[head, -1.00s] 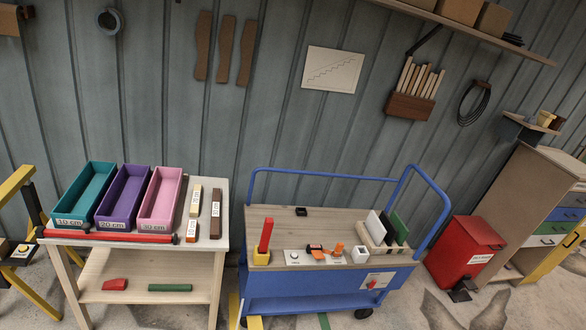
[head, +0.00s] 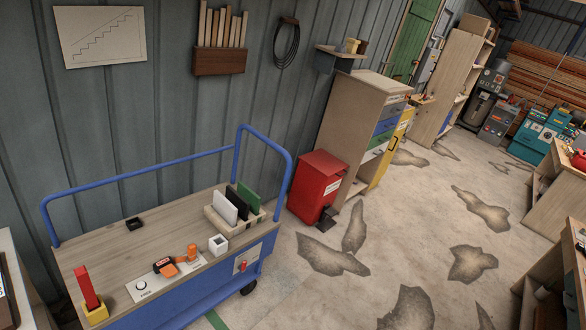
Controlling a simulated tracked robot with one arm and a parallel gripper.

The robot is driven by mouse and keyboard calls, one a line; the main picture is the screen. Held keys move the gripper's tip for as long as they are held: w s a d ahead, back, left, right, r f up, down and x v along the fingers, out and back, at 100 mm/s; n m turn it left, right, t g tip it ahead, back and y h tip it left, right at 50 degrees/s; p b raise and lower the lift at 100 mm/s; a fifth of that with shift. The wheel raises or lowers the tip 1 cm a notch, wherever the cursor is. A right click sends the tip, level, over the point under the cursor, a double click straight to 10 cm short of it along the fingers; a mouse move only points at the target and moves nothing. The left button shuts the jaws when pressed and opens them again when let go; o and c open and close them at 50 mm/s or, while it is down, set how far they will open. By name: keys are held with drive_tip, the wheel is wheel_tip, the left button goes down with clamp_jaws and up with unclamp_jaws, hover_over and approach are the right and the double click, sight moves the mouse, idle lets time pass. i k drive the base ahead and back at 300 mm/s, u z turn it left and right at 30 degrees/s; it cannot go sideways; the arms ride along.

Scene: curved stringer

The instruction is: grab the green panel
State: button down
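The green panel (head: 248,198) stands upright in a wooden slotted rack (head: 247,226) near the right end of the blue cart's wooden top. It is the rearmost of the panels there. A black panel (head: 236,202) and a white panel (head: 224,208) stand in front of it and hide part of it. My gripper does not show in the head view.
The blue cart (head: 180,286) has a tall rail (head: 238,150) behind the rack. A small white box (head: 218,245), orange tools (head: 176,263) and a red block (head: 86,288) in a yellow holder sit on its top. A red bin (head: 318,184) stands right of it. Stained floor at right is open.

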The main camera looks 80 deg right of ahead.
sight(255, 200)
drive_tip(key=z, duration=1.75)
drive_tip(key=i, duration=0.55)
drive_tip(key=k, duration=0.5)
drive_tip(key=z, duration=0.75)
drive_tip(key=i, duration=1.5)
drive_tip(key=z, duration=0.05)
